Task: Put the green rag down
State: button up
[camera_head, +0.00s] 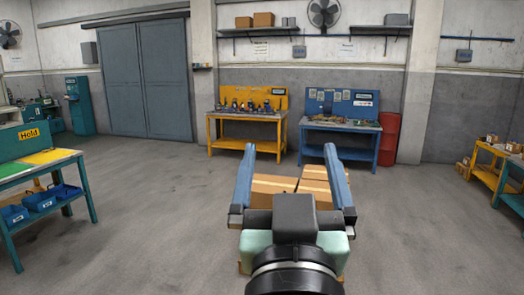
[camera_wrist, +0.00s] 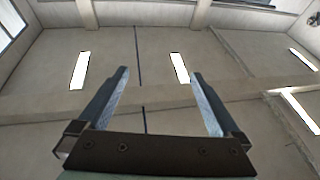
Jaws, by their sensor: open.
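My gripper (camera_head: 289,152) is open, its two blue fingers spread wide and pointing up. It is empty: in the wrist view (camera_wrist: 160,73) only the ceiling and its lights show between and beyond the fingers. I cannot make out a green rag in either view. At the left, a teal table (camera_head: 82,190) with a "Hold" sign (camera_head: 30,134) has a yellow area (camera_head: 47,156) and a green area (camera_head: 12,168) on its top. The green area looks flat, like a marked surface. My gripper is well to the right of this table.
Cardboard boxes (camera_head: 270,186) stand behind my gripper, partly hidden by it. An orange workbench (camera_head: 214,132) and a blue workbench (camera_head: 339,128) stand at the back wall, beside a red barrel (camera_head: 388,140). Open floor (camera_head: 150,215) lies between.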

jog(key=s+a+r+t+y, duration=0.1)
jog(key=s+a+r+t, duration=0.2)
jog(key=s+r, duration=0.6)
notch_tip(320, 180, up, 4)
jog(key=shift+f+n+t+y, duration=0.15)
jog(key=shift+n+t+y, duration=0.15)
jog(key=shift+t, duration=0.9)
jog(key=shift+s+a, duration=0.1)
